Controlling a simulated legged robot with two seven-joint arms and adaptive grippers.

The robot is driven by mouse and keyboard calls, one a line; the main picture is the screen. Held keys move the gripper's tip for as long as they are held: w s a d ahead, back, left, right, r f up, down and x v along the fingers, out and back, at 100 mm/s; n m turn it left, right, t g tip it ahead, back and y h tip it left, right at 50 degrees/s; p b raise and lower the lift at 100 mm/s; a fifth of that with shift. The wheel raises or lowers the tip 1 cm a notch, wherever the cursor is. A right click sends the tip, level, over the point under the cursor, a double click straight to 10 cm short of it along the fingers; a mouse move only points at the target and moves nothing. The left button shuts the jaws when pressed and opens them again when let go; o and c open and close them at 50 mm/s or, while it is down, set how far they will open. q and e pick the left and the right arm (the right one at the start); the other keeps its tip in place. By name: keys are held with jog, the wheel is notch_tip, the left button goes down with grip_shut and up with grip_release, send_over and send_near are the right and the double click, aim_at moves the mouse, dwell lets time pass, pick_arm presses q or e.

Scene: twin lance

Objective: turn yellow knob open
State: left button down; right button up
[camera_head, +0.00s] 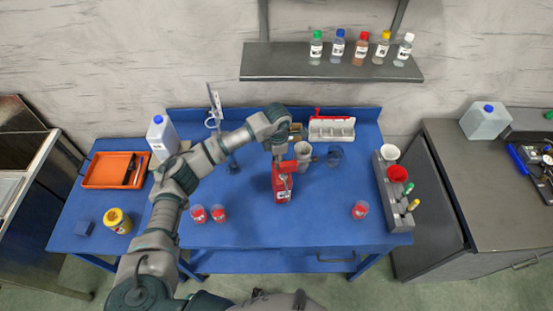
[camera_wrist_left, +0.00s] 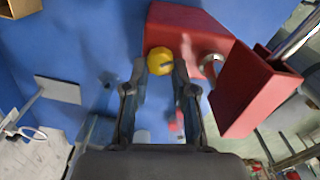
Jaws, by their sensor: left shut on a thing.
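A red block-shaped device (camera_head: 282,190) stands near the middle of the blue table. In the left wrist view the red device (camera_wrist_left: 190,28) carries a round yellow knob (camera_wrist_left: 160,60) at its edge. My left gripper (camera_head: 280,160) reaches down from above at the device. In the left wrist view, the fingertips of my left gripper (camera_wrist_left: 161,70) are on either side of the yellow knob and shut on it. The knob itself is hidden in the head view. My right gripper is in neither view.
A grey beaker (camera_head: 303,152) stands close behind the device. Red-capped jars (camera_head: 198,214) and a third jar (camera_head: 360,210) stand toward the front. A grey rack (camera_head: 391,196) is at the right, and an orange tray (camera_head: 100,170) at the left.

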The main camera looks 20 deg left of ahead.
pick_arm(q)
jog(key=c, duration=0.9)
grip_release()
jog(key=shift+a, duration=0.15)
notch_tip(320, 180, up, 12)
jog(key=shift+f, duration=0.1)
jog(key=shift+c, duration=0.2)
